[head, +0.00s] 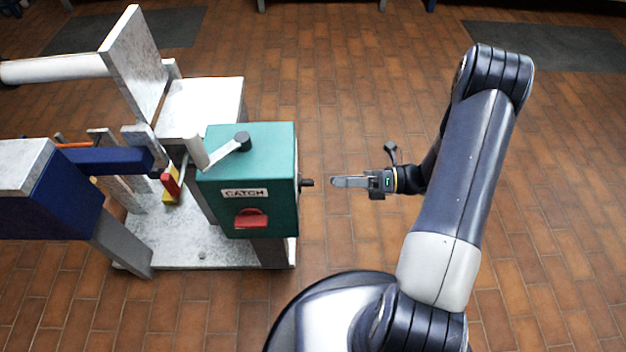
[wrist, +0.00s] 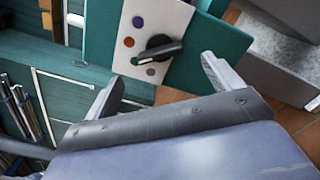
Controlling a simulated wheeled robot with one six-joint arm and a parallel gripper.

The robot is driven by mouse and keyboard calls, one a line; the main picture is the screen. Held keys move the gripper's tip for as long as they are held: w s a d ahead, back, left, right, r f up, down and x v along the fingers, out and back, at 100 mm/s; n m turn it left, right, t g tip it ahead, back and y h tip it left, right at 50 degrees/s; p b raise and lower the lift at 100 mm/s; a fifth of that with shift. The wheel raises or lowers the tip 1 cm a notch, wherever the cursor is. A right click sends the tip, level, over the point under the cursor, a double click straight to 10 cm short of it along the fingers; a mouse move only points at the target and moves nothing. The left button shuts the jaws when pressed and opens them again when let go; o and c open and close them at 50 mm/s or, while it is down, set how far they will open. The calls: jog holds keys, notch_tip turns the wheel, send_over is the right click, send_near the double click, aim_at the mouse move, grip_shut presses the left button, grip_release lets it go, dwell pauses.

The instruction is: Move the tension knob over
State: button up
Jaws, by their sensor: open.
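The tension knob (wrist: 160,48) is a black bar-shaped knob on a white plate (wrist: 176,18) on the teal box. Its pale-tipped end points left and slightly down in the wrist view, between an orange dot (wrist: 129,42) and a grey dot (wrist: 150,72). A purple dot (wrist: 138,22) is higher up. In the head view the knob (head: 307,183) sticks out of the box's right side. My gripper (head: 336,182) is open and empty, a short gap to the right of it. In the wrist view its fingers (wrist: 164,86) are on either side below the knob, apart from it.
A blue machine part (head: 60,195) and white panels stand to the left. The tiled floor right of the box is clear around my gripper.

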aim_at(313, 183)
jog(key=a+b, duration=0.1)
jog(key=a, duration=0.6)
jog(key=shift+w+a, duration=0.15)
jog(key=shift+a, duration=0.05)
jog(key=c, duration=1)
jog(key=n, duration=0.5)
jog(key=shift+n+b, duration=0.3)
jog(key=shift+b, duration=0.1)
jog(key=n+b, duration=0.1)
jog(key=n, duration=0.3)
jog(key=shift+n, duration=0.4)
